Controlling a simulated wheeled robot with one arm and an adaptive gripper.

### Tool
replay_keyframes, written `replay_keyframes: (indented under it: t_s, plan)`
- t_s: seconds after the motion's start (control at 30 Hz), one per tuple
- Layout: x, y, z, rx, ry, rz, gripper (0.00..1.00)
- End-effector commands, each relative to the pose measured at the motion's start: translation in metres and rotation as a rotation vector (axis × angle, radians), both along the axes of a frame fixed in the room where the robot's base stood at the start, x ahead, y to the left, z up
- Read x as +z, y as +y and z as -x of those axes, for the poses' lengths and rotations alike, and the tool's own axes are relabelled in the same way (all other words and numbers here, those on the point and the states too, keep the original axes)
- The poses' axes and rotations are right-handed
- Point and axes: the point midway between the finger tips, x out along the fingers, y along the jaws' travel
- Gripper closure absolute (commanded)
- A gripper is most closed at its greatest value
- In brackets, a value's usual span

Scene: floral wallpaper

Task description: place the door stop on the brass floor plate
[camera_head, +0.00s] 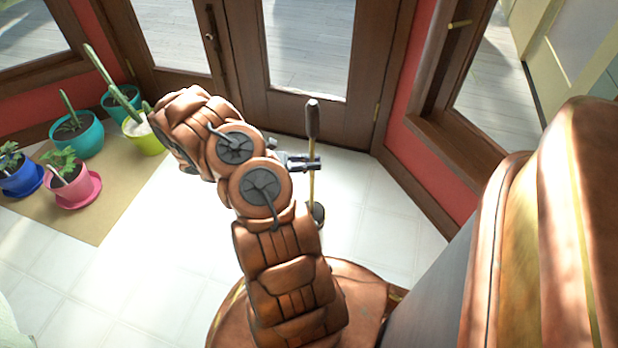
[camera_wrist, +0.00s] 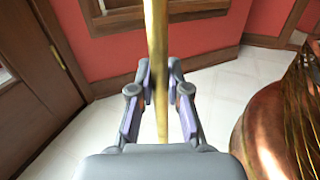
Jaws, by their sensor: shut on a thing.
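The door stop (camera_head: 312,118) stands about upright in the head view, with a dark wooden handle on top, a thin brass rod and a dark foot partly behind my arm. My gripper (camera_head: 304,163) is shut on the brass rod, below the handle. In the wrist view the rod (camera_wrist: 157,40) runs upright between the two fingers of my gripper (camera_wrist: 159,82). The foot is out of the wrist view. I cannot tell whether it touches the floor. I cannot make out the brass floor plate in either view.
Brown glazed doors (camera_head: 305,50) and a red wall (camera_head: 410,120) stand behind. Potted plants in coloured pots (camera_head: 75,135) stand on a tan mat (camera_head: 110,205) at left. White tiled floor (camera_head: 375,200) is clear right of the door stop.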

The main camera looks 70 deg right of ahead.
Motion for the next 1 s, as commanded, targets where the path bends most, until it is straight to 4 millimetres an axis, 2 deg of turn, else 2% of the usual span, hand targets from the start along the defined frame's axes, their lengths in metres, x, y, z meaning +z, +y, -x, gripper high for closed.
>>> replay_keyframes:
  t_s: [0.2, 0.43, 0.73, 1.0]
  plan:
    - [-0.006, -0.037, -0.009, -0.001, -0.003, 0.003, 1.00]
    - [-0.006, -0.064, -0.016, -0.001, 0.001, 0.003, 1.00]
    - [-0.009, -0.072, -0.018, 0.001, 0.003, 0.003, 1.00]
    - [-0.037, -0.071, -0.017, 0.000, 0.004, 0.000, 1.00]
